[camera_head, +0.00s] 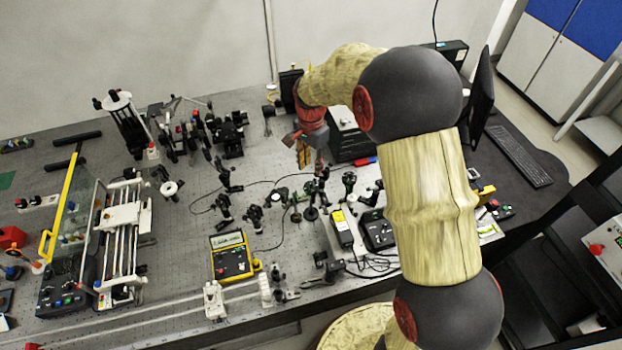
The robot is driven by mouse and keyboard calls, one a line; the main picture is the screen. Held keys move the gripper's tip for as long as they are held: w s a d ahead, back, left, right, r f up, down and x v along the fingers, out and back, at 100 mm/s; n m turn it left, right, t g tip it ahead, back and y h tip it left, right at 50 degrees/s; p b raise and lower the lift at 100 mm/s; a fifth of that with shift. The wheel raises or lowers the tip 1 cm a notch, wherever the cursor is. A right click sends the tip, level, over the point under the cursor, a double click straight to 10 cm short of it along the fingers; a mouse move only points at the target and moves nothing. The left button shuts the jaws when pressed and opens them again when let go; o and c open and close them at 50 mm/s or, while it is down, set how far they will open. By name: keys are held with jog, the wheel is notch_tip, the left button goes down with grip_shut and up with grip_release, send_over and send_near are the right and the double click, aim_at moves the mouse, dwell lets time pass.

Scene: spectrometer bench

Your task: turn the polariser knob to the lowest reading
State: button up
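My gripper (305,155) hangs over the back right part of the optical bench (60,160), pointing down. It is small in this view, and I cannot tell whether its fingers are open or shut. Several dark optical mounts on posts stand below and in front of it, among them one mount (311,198) close under the gripper. I cannot make out which part is the polariser knob. A yellow handheld meter (231,262) with a lit display lies near the bench's front edge; its reading is too small to read.
A black box with a light top (348,135) stands right of my gripper. A rail assembly (122,235) and a yellow-framed panel (70,205) stand on the left. Thin cables cross the middle. A monitor (481,95) and keyboard (518,155) are on the right.

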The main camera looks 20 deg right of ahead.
aim_at(311, 182)
notch_tip(311, 182, down, 8)
jog(key=shift+r+p, duration=0.25)
jog(key=shift+p, duration=0.15)
jog(key=c, duration=0.8)
grip_shut()
